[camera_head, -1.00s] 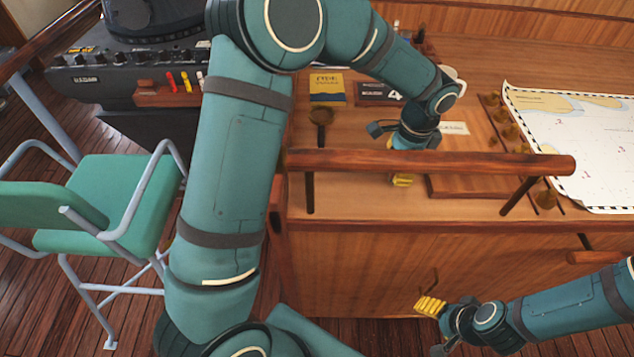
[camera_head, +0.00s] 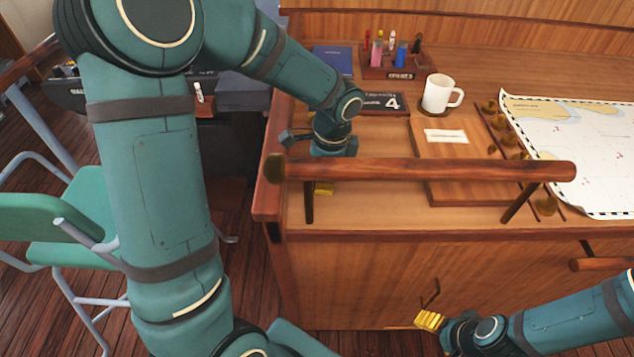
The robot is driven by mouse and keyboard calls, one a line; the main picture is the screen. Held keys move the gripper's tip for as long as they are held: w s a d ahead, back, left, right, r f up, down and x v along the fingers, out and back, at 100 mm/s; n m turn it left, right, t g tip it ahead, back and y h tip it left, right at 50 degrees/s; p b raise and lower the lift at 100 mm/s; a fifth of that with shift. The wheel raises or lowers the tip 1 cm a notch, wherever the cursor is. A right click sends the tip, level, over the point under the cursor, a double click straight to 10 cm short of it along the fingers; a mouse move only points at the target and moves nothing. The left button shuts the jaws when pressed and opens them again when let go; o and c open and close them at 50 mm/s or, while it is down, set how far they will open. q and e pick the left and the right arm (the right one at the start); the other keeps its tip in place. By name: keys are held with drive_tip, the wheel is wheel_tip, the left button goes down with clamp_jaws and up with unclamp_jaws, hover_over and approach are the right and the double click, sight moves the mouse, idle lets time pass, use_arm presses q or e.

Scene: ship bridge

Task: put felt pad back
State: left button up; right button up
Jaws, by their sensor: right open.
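I cannot make out the felt pad for sure. A dark round piece (camera_head: 426,107) shows under the white mug (camera_head: 438,91) on the desk, but its material is unclear. My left gripper (camera_head: 323,189) points down at the desk's left front, behind the wooden rail. Only a bit of its yellow fingertips shows below the rail, so its opening and anything between its fingers are hidden. My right gripper (camera_head: 430,321) is open and low in front of the desk's front panel, with yellow finger pads showing and nothing seen in it.
The wooden rail (camera_head: 430,170) runs along the desk's front edge. A board with a white label (camera_head: 446,136), several brass pieces and a chart (camera_head: 580,150) lie to the right. Behind are a number 4 plaque (camera_head: 383,103), pen rack (camera_head: 400,72) and blue book (camera_head: 333,60). A green chair (camera_head: 90,215) stands left.

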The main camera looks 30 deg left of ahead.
use_arm(q)
drive_tip(key=shift+s+a, duration=0.3)
drive_tip(key=shift+a, duration=0.2)
wheel_tip(320, 180, down, 4)
drive_tip(key=shift+r+b, duration=0.2)
drive_tip(key=shift+b, duration=0.3)
drive_tip(key=shift+s+r, duration=0.1)
drive_tip(key=o, duration=1.1)
drive_tip(key=shift+f, duration=0.2)
